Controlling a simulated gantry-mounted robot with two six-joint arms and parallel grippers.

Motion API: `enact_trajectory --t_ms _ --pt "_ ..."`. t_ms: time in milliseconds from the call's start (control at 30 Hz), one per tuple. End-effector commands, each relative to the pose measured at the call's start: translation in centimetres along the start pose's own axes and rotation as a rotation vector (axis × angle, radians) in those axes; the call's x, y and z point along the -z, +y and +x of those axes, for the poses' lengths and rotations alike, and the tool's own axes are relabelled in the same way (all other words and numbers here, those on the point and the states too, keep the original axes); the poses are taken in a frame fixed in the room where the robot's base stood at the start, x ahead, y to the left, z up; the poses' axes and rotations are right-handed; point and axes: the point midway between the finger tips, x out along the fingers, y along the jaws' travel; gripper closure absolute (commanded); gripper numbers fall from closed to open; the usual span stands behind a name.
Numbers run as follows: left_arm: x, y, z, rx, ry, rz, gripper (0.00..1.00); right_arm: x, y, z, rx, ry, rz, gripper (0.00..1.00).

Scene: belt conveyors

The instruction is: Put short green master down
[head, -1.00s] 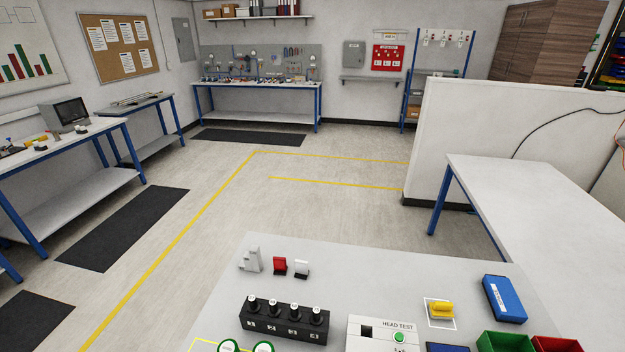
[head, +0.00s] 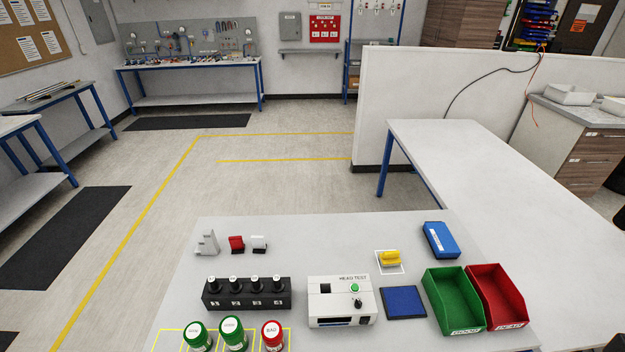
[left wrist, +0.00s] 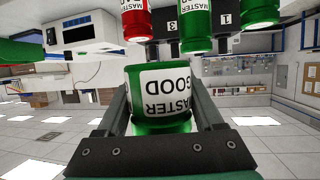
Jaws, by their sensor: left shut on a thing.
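My left gripper (left wrist: 163,98) is shut on a short green master (left wrist: 160,82) with a white label reading MASTER GOOD, upside down in the left wrist view. Whether the master touches the table cannot be told. Beyond it, a red master (left wrist: 137,22) and two green masters (left wrist: 195,28) (left wrist: 260,12) show at the top of that view. In the head view, a green master (head: 197,338), a second green master (head: 233,335) and a red master (head: 272,337) stand in a row at the bottom. Neither gripper shows in the head view.
Behind the masters are a black numbered block (head: 246,297) with several knobs and the white HEAD TEST box (head: 340,300). Right of them are a blue pad (head: 403,303), a green bin (head: 455,300) and a red bin (head: 497,297). Yellow lines mark the table's front.

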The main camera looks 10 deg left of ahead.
Motion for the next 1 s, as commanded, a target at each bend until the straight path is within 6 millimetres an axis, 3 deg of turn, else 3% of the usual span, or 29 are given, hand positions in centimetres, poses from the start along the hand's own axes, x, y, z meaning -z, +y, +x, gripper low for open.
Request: enact_trajectory --t_ms 167,700,1000 --pt "0.8 1.0 -0.8 -0.077 0.001 0.032 1.00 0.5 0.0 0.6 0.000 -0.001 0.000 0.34" --pt "11.1 0.5 -11.0 -0.073 0.000 0.031 1.00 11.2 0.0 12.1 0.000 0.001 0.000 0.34" --pt "11.9 0.4 -12.5 -0.073 0.002 0.031 1.00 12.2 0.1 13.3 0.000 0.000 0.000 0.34"
